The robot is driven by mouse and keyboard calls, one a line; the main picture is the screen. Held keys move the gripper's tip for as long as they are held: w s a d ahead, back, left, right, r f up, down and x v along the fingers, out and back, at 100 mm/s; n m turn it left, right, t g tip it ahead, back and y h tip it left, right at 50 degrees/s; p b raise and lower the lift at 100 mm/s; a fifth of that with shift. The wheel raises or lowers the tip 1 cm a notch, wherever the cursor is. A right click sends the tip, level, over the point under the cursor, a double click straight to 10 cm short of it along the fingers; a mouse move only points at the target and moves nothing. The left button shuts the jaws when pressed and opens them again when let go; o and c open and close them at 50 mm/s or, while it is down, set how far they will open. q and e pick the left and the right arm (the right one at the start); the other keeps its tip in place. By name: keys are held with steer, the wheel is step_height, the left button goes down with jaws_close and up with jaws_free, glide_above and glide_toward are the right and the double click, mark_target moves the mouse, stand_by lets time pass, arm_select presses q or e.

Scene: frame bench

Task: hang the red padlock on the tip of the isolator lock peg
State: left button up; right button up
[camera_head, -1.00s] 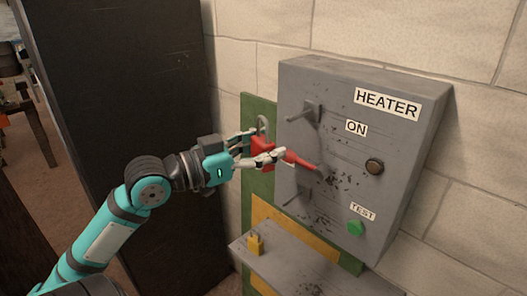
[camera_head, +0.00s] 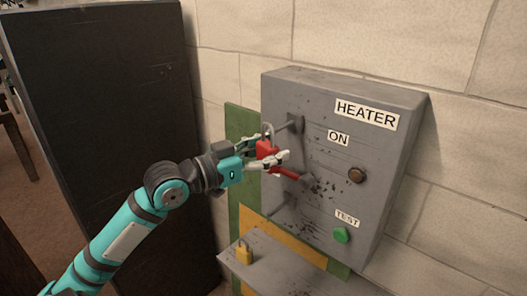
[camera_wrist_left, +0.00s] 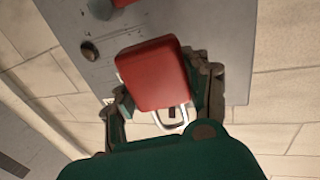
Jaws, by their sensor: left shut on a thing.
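My left gripper (camera_head: 267,158) is shut on the red padlock (camera_head: 264,149), in front of the left side of the grey HEATER box. The grey shackle (camera_head: 267,130) points up in the head view, close to the tip of the upper grey peg (camera_head: 289,124). I cannot tell whether it is around the tip or only beside it. A second peg (camera_head: 285,204) sits lower, below the red handle (camera_head: 290,173). In the left wrist view the red padlock body (camera_wrist_left: 153,75) lies between the fingers, shackle downward; no peg is clear there. My right gripper is not in view.
The grey box (camera_head: 320,90) carries a brown button (camera_head: 357,174) and a green TEST button (camera_head: 342,235). A yellow padlock (camera_head: 244,254) stands on the grey shelf (camera_head: 290,276) below. A dark panel (camera_head: 100,110) stands at the left.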

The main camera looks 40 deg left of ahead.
arm_select(q)
steer(key=shift+w+d+f+p, duration=0.1)
steer(key=shift+w+f+p, duration=0.05)
steer(key=shift+w, duration=0.7)
steer(key=shift+w+d+f+p, duration=0.1)
steer(key=shift+w+f+p, duration=0.1)
steer(key=shift+w, duration=0.6)
steer(key=shift+w+f+p, duration=0.1)
steer(key=shift+w+f, duration=0.05)
steer(key=shift+w, duration=0.7)
steer(key=shift+w, duration=0.15)
steer(key=o, duration=1.4)
